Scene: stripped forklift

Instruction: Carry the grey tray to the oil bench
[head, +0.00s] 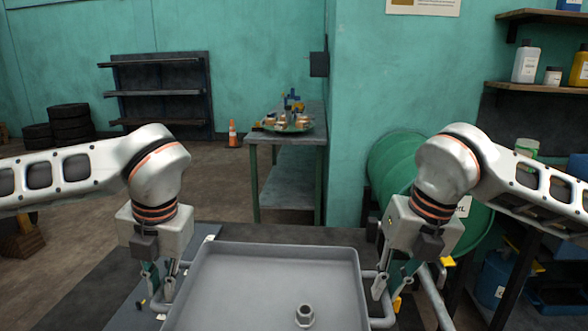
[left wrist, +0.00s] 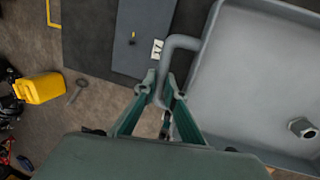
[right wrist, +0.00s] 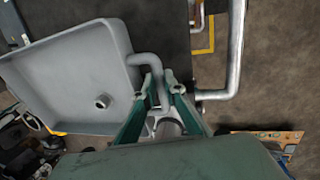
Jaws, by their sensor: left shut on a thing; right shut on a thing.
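The grey tray (head: 270,275) is held in front of me at the bottom of the head view, with a small metal fitting (head: 305,315) inside it. My left gripper (head: 160,298) is shut on the tray's left handle, which shows between the fingers in the left wrist view (left wrist: 164,85). My right gripper (head: 384,290) is shut on the right handle, also seen in the right wrist view (right wrist: 160,88). A bench (head: 286,138) stands ahead against the wall, with a round green tray of small items (head: 287,126) on it. I cannot tell whether it is the oil bench.
A green drum (head: 395,160) and shelves of bottles (head: 540,87) stand to the right. Tyres (head: 70,123), an empty rack (head: 157,95) and an orange cone (head: 232,133) stand farther back left. A yellow jug (left wrist: 40,88) is on the floor. Floor between cone and tyres looks clear.

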